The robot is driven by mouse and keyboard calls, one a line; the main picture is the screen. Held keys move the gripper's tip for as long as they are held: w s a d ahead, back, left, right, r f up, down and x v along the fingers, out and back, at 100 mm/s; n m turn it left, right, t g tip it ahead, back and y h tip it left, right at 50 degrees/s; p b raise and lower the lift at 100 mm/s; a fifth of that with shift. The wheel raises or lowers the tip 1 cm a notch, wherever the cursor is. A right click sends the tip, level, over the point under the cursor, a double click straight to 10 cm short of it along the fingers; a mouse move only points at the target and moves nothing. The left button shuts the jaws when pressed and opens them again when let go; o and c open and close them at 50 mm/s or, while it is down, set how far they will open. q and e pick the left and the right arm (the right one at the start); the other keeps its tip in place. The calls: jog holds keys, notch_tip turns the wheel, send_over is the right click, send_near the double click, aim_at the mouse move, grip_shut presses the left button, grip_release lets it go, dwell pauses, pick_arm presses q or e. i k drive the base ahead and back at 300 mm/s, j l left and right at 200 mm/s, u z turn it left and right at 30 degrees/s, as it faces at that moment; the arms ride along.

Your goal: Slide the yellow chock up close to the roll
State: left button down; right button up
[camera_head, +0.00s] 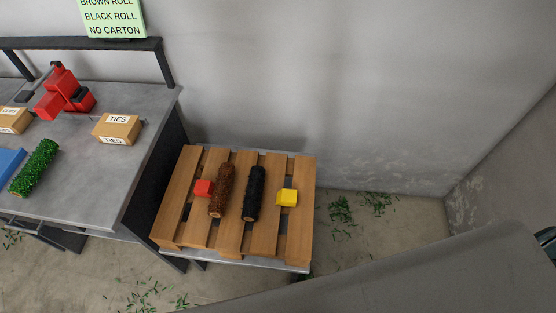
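The yellow chock (287,198) sits on the wooden pallet (174,205), right of the black roll (254,194). A gap of bare slat shows between the chock and the black roll. The brown roll (222,191) lies left of the black roll, roughly parallel to it and apart from it. A red chock (204,188) sits at the left side of the brown roll, touching or nearly touching it. Neither of my grippers shows in the head view.
A grey workbench at the left holds a green roll (35,167), a red tool (64,92), a TIES box (117,129) and a CLIPS box (13,120). A sign (113,18) reads "BROWN ROLL, BLACK ROLL, NO CARTON". A grey surface crosses the lower right. Green scraps litter the floor.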

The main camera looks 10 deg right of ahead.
aim_at(285, 197)
jog(key=j+z, duration=0.15)
jog(key=j, duration=0.35)
jog(key=j+z, duration=0.2)
jog(key=j, duration=0.25)
jog(key=k+j+z, duration=0.15)
jog(key=j, duration=0.35)
jog(key=j+z, duration=0.15)
jog(key=j, duration=0.35)
jog(key=k+j+z, duration=0.2)
jog(key=j, duration=0.25)
